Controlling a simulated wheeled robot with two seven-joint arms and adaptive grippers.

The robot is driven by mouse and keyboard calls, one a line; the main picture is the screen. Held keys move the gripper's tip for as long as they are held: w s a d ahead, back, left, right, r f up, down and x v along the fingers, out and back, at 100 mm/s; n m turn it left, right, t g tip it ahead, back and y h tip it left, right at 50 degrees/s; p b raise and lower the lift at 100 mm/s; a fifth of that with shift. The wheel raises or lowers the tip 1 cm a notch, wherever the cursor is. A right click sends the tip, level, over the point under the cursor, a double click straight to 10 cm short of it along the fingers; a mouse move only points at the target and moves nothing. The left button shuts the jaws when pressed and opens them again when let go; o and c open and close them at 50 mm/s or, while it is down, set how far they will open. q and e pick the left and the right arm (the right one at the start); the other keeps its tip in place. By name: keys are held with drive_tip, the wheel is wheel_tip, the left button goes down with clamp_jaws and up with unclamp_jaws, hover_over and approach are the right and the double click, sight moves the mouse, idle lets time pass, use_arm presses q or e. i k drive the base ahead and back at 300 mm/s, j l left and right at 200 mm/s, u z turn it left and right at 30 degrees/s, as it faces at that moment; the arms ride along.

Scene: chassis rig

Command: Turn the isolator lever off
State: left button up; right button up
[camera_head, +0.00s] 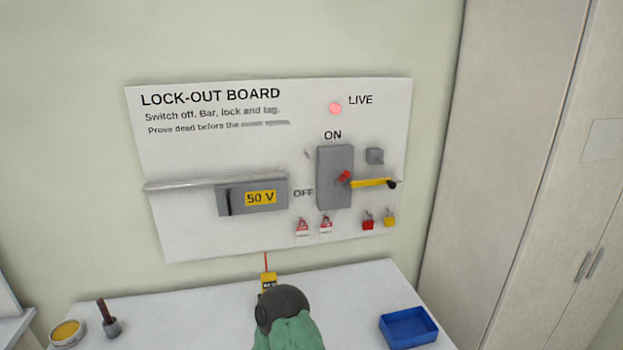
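The grey isolator box (327,192) is mounted on the white lock-out board (195,225), with ON printed above it and OFF to its left. A short red part (344,176) stands out from the front of the box; it looks like the lever, but its exact angle is hard to tell. A yellow bar (370,183) with a black end runs right from beside it; I cannot tell whether they are joined. The LIVE lamp (335,108) is pinkish red.
Red and white tags (302,227), a red padlock (368,220) and a yellow padlock (390,217) hang below. A grey 50 V box (236,200) is at left.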

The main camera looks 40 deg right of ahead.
sight(345, 175)
drive_tip(key=i+j+z, duration=0.1)
drive_tip(key=z, duration=0.25)
drive_tip(key=j+z, duration=0.4)
drive_tip(key=i+j+z, duration=0.1)
drive_tip(key=j+z, duration=0.25)
drive_tip(key=l, duration=0.1)
